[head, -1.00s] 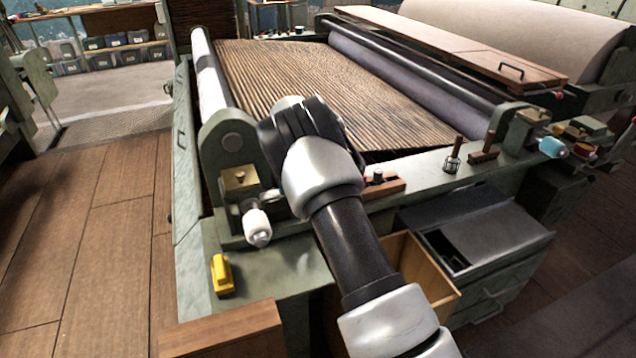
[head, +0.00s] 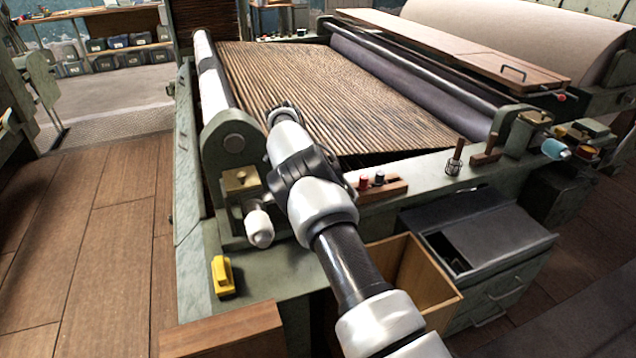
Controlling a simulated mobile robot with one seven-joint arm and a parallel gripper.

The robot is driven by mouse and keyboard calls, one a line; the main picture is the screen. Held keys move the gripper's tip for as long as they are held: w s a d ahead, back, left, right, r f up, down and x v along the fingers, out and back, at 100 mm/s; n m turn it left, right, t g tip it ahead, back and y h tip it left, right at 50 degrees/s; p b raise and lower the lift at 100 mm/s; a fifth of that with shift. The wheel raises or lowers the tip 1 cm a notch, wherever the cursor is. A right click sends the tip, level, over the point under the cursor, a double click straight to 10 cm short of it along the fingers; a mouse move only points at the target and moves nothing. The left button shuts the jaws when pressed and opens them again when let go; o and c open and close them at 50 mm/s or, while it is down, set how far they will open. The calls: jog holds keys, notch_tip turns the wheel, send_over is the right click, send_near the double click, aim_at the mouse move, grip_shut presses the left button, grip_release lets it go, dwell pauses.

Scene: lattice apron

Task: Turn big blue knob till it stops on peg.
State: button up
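A light blue knob (head: 555,148) sticks out of a bracket at the right front corner of the machine. Nothing touches it. I cannot make out a stop peg beside it. My arm reaches from the bottom right up over the machine's front left. Its dark far end, where my gripper (head: 283,108) seems to be, shows small over the slatted apron, well left of the blue knob. The fingers cannot be made out, and I see nothing held.
A white knob (head: 259,228) sits on the left bracket. A yellow block (head: 222,276) lies on the front left ledge. A wooden block with red and dark buttons (head: 381,187), a caged tool (head: 454,158), an open wooden box (head: 425,275) and a grey cabinet (head: 490,240) stand between my arm and the right corner.

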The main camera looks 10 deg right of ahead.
jog(key=shift+f, duration=0.1)
dwell(0.3)
jog(key=o, duration=1)
jog(key=shift+o, duration=0.2)
jog(key=p+v, duration=0.4)
jog(key=v, duration=1.3)
jog(key=shift+r+p, duration=0.2)
jog(key=shift+p, duration=0.1)
